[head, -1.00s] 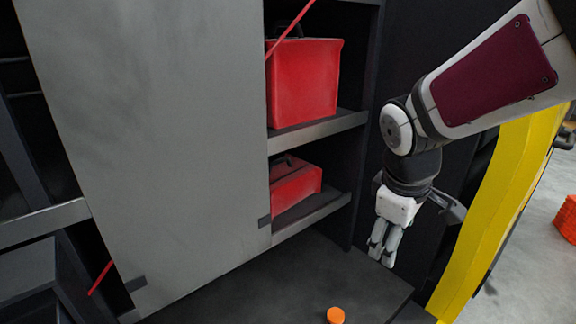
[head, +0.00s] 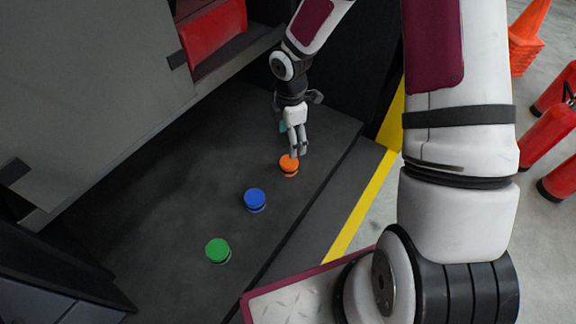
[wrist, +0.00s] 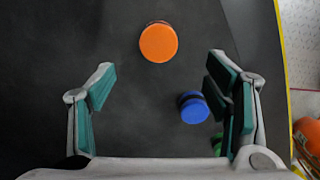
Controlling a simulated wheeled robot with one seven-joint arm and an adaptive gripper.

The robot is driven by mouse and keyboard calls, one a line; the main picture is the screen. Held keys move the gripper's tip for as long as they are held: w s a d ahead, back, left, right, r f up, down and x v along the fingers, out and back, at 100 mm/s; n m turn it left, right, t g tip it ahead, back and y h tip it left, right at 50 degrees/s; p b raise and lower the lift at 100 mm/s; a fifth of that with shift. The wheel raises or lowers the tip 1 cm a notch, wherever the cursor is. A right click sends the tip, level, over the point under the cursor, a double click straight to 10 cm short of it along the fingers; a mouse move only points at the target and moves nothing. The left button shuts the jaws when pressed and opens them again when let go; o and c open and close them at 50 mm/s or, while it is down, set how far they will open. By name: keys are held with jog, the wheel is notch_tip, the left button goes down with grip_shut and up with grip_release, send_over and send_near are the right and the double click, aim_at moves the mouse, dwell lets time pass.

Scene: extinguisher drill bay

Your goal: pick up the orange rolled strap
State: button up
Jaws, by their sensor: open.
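The orange rolled strap (head: 288,165) is a short round disc on the dark floor of the bay, the farthest in a row of three rolled straps. I cannot tell the exact height gap.
A blue rolled strap (head: 255,199) and a green one (head: 218,250) stand nearer in the row. A grey panel (head: 80,90) and a red case (head: 212,35) are at the left. A yellow edge strip (head: 358,215) borders the platform; red extinguishers (head: 548,135) stand at right.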

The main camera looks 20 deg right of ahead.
aim_at(289, 161)
notch_tip(289, 161, down, 12)
jog(key=b, duration=0.3)
jog(key=shift+w+r, duration=0.15)
jog(key=shift+r, duration=0.1)
jog(key=shift+c, duration=0.2)
jog(key=shift+r, duration=0.1)
jog(key=c, duration=1.4)
